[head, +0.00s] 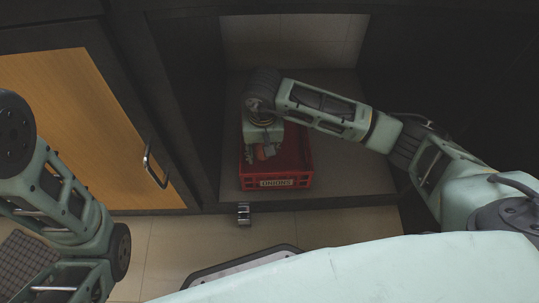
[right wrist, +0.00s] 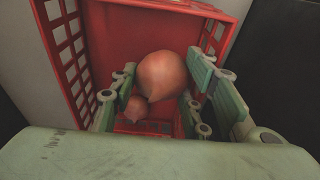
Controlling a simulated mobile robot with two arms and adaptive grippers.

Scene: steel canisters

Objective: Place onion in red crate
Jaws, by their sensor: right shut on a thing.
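The red crate (head: 303,174) stands on the floor of the dark cabinet recess, with a white label on its front wall. It also fills the right wrist view (right wrist: 108,30). My right gripper (head: 262,153) reaches down into the left part of the crate. In the right wrist view the gripper (right wrist: 163,92) is shut on a large brown onion (right wrist: 164,74), held between its fingers.
A wooden door (head: 85,115) with a metal handle (head: 154,166) is at the left of the recess. A small metallic object (head: 244,214) is in front of the recess. The recess floor (head: 350,165) right of the crate is clear.

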